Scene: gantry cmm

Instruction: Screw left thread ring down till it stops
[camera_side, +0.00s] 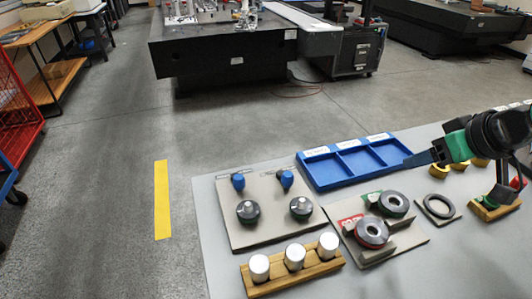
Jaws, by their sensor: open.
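Two dark round pieces with light centres and green showing at their lower edges stand on a beige panel (262,232) at the left of the table. The left one (248,211), seemingly the left thread ring, is beside the right one (302,208). I cannot tell how far down either sits.
Two blue knobs (238,181) stand behind the rings. A wooden block (322,268) with silver cylinders lies in front. A blue tray (325,183) is behind right. Large dark rings (371,233) rest on a grey fixture, near a flat ring (439,207).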

